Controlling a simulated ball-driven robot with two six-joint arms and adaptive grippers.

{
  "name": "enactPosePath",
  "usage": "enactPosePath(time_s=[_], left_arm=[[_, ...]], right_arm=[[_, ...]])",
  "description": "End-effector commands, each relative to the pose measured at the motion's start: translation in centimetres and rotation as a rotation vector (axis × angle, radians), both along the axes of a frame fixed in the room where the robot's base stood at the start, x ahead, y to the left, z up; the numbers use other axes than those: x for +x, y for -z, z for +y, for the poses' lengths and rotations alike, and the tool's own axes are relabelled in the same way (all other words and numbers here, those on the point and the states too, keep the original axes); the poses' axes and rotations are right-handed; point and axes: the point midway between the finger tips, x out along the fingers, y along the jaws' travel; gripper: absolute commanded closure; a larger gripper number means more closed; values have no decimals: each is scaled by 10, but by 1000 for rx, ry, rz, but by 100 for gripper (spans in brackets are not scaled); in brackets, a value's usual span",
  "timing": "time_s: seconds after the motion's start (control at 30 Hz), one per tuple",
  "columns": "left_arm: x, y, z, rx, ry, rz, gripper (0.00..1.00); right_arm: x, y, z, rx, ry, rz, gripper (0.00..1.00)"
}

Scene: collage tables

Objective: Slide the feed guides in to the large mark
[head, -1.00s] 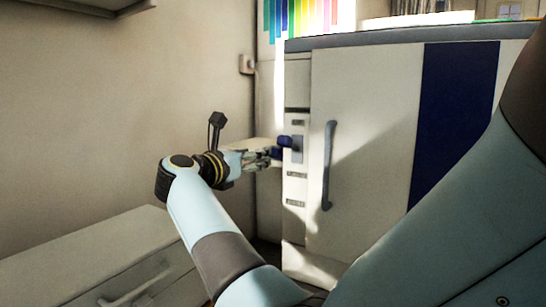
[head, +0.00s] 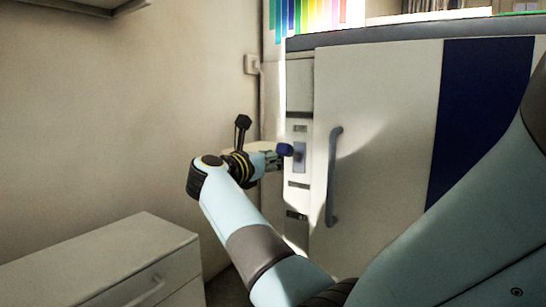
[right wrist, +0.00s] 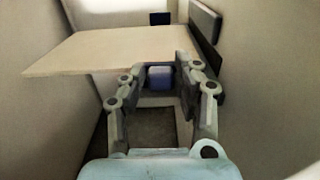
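A blue block (head: 285,150), seemingly a feed guide, sits at the left edge of the white machine front, beside a pale feed tray. My right gripper (head: 276,159) reaches it from the left in the head view. In the right wrist view the blue block (right wrist: 160,78) shows between the two spread fingers of my right gripper (right wrist: 158,68), with small gaps at its sides. A second dark blue block (right wrist: 160,18) stands at the far side of the cream tray (right wrist: 95,52). No size marks can be made out. My left gripper is not in view.
The white machine (head: 380,110) has a grey vertical handle (head: 333,175) right of the gripper. A low white cabinet (head: 100,255) stands at the lower left. A wall (head: 120,110) lies behind. A dark upright bar (right wrist: 205,45) borders the tray's right side.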

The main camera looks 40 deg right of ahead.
Motion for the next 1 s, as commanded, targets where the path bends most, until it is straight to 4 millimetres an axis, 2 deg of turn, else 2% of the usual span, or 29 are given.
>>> enactPosePath(time_s=[0.03,0.2,0.5,0.77,1.0], left_arm=[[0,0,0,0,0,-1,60],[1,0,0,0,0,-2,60],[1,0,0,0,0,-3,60],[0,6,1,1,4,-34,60],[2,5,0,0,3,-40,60]], right_arm=[[0,0,0,0,0,0,77],[0,0,0,0,0,0,100],[0,0,0,0,0,0,100],[11,1,-26,-1,0,1,100],[11,0,-27,0,-1,-1,100]])
